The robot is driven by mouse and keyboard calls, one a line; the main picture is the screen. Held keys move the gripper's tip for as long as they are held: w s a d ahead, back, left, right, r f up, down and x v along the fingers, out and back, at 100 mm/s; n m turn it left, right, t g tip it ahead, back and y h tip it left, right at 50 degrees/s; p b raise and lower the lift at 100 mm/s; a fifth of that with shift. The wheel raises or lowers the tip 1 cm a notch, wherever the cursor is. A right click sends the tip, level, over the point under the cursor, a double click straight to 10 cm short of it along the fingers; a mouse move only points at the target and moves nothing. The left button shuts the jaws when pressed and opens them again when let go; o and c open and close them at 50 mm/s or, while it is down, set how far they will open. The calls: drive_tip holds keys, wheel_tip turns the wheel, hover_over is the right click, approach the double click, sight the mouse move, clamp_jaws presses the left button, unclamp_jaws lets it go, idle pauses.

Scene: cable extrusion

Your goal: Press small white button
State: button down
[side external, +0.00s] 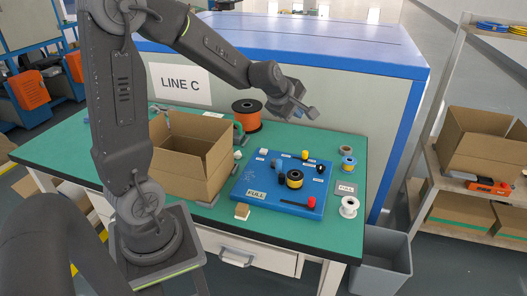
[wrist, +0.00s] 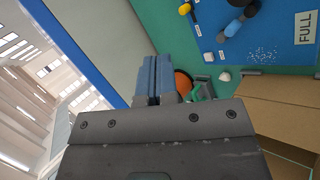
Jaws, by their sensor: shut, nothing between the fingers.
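A small white button (side external: 263,151) sits at the back left corner of the blue panel (side external: 247,178), which lies on the green table. In the wrist view, a small white knob that looks like this button (wrist: 208,57) is on the panel's edge, right of my fingers. My gripper (side external: 312,113) is in the air above the back of the panel, clear of the button and touching nothing. In the wrist view, my gripper's two fingers (wrist: 158,75) are together and empty.
The panel carries a yellow-and-black knob (side external: 294,179), a red-ended lever (side external: 310,203) and several smaller controls. An open cardboard box (side external: 203,155) stands to its left, an orange spool (side external: 247,115) behind. A white spool (side external: 349,207) stands at right. A blue-edged machine (side external: 345,97) is behind the table.

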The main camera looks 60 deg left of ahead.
drive_tip(key=w+a+f+n+y, duration=0.1)
drive_tip(key=a+f+n, duration=0.2)
drive_tip(key=a+n, duration=0.15)
drive_tip(key=w+a+f+n+y, duration=0.1)
drive_tip(key=a+f+n+y, duration=0.1)
drive_tip(key=a+f+n, duration=0.3)
drive_tip(key=n+g+y, duration=0.2)
drive_tip(key=n, duration=0.4)
hover_over(265, 151)
wheel_tip(265, 151, down, 5)
drive_tip(key=shift+f, duration=0.2)
drive_tip(key=shift+f, duration=4.4)
drive_tip(key=shift+f, duration=0.4)
